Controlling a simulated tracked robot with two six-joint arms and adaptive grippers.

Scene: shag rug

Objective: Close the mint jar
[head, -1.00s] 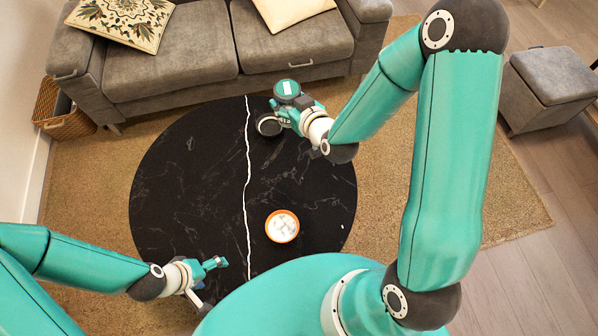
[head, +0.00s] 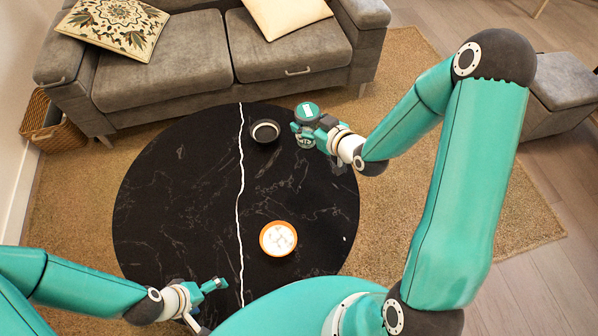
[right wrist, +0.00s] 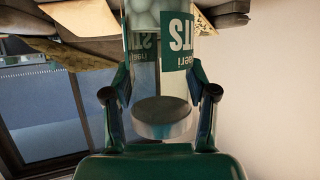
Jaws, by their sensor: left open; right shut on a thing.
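The mint jar (head: 305,141) is a glass jar with a green label, held by my right gripper (head: 310,130) over the far right of the black table. In the head view its upper end is round and green with a white patch; I cannot tell whether this is a lid. In the right wrist view the label (right wrist: 180,42) shows large white letters, pale mints show behind the glass, and a dark disc sits between the fingers. A dark round piece with a pale ring (head: 265,131) lies on the table left of the jar. My left gripper (head: 208,304) is open and empty near the table's front edge.
An orange bowl (head: 263,241) with white pieces stands on the near right part of the black round table (head: 180,190). A white wavy line crosses the table. The table's left half is clear. A grey sofa (head: 160,75) stands behind it.

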